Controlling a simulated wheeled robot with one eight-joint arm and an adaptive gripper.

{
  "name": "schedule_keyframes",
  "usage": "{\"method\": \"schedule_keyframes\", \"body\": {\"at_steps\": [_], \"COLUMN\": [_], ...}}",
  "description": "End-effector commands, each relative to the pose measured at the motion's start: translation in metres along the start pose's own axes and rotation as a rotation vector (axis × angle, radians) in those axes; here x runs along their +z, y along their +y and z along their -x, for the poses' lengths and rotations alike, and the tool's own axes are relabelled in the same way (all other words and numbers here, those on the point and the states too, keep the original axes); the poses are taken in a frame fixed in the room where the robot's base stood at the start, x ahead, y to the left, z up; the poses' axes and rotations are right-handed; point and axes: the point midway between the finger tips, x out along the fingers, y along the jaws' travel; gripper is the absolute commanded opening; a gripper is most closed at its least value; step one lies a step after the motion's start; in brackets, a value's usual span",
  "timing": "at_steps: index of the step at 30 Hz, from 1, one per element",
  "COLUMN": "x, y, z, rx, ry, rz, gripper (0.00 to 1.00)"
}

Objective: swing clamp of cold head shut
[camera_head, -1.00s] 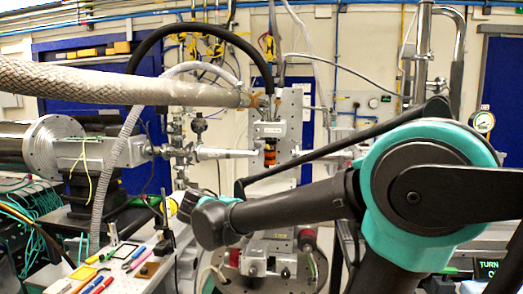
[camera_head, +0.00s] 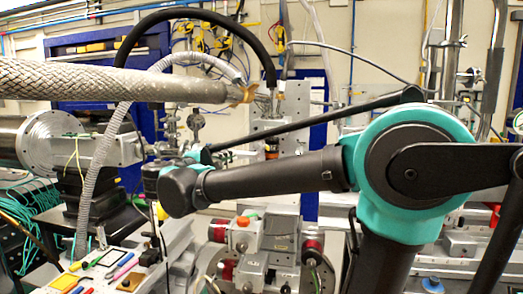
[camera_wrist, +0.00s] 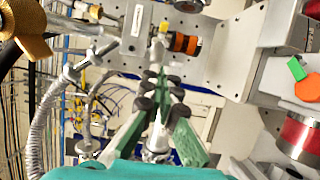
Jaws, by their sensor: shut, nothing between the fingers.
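The cold head, as best I can tell, is the upright unit with a grey block and orange band (camera_head: 271,152), partly hidden behind my arm in the head view. In the wrist view its orange-and-black ring (camera_wrist: 186,43) lies sideways beyond the fingertips, next to a labelled metal block (camera_wrist: 136,30). I cannot make out which part is the clamp or how far it stands open. My gripper (camera_wrist: 158,82) has green fingers with black pads. It is shut and empty, apart from the ring in the picture. In the head view I cannot make out the gripper.
A braided hose (camera_head: 110,80) with a brass end (camera_head: 243,93) crosses the upper left; brass also shows large in the wrist view (camera_wrist: 28,32). A grey corrugated hose (camera_wrist: 38,130) hangs nearby. Motor stages (camera_head: 278,235) stand below my forearm. A tool-strewn bench (camera_head: 128,262) is lower left.

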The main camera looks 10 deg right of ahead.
Motion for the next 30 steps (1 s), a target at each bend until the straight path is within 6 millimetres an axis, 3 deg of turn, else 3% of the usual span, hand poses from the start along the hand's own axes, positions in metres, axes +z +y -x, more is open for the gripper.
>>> {"method": "schedule_keyframes", "body": {"at_steps": [5,20,30], "x": [0.001,0.002,0.028], "y": [0.0,0.0,0.0], "z": [-0.014,-0.104,-0.127], "rx": [0.001,0.0,0.0], "ry": [-0.003,-0.004,0.0], "rz": [0.0,0.0,0.0], "gripper": [0.0,0.0,0.0]}}
